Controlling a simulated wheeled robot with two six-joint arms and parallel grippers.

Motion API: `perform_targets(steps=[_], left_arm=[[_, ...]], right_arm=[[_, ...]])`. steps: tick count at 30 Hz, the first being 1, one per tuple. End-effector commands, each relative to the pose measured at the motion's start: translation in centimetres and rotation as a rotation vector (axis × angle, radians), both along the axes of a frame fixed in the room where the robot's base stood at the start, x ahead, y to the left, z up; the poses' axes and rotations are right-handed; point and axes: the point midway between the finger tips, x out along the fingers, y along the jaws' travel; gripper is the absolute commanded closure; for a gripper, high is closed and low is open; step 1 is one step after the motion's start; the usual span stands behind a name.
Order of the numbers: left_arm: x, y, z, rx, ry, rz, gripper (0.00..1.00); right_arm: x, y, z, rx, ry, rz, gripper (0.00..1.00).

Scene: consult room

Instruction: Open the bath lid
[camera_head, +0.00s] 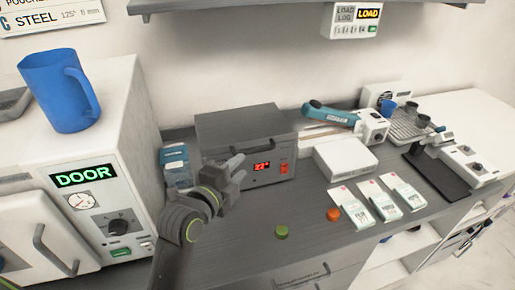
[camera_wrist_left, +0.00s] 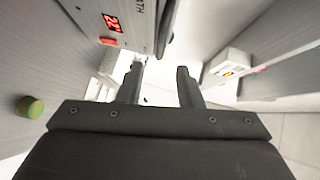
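The bath (camera_head: 262,171) is a grey box on the counter with a red lit display and an orange switch on its front. Its dark grey lid (camera_head: 238,120) lies flat on top, closed. In the left wrist view the bath's front (camera_wrist_left: 85,35) fills the upper left, turned sideways. My left gripper (camera_head: 240,167) is in front of the bath's left front side, below the lid's front edge. In the wrist view the two fingers (camera_wrist_left: 159,80) stand apart with nothing between them. Whether a finger touches the bath cannot be told. My right gripper is not in view.
A white autoclave (camera_head: 90,215) with a blue mug (camera_head: 58,90) on top stands close at left. A blue-white box (camera_head: 175,165) is left of the bath. Green (camera_head: 281,231) and orange (camera_head: 333,214) caps and several white packets (camera_head: 380,203) lie on the counter (camera_head: 310,245). A shelf hangs above.

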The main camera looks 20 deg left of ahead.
Motion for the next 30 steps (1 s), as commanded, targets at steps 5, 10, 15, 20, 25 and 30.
perform_targets(steps=[5, 10, 15, 20, 25, 30], left_arm=[[3.1, -0.7, -0.2, 0.000, 0.001, -0.001, 0.68], [5.7, -1.2, -0.6, 0.000, 0.001, -0.001, 0.68], [7.8, -1.6, -1.1, 0.000, 0.002, 0.000, 0.68], [9.1, -1.9, -1.3, 0.000, 0.001, 0.000, 0.68], [9.5, -2.0, -1.4, 0.000, 0.000, 0.001, 0.68], [9.6, -2.0, -1.5, 0.000, 0.000, 0.001, 0.68]], right_arm=[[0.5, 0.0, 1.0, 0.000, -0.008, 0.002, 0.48], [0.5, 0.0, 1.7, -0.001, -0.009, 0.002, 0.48], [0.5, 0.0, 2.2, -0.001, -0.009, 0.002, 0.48], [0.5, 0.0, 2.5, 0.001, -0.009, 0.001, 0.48], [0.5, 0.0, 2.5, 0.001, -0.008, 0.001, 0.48], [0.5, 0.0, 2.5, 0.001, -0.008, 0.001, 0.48]])
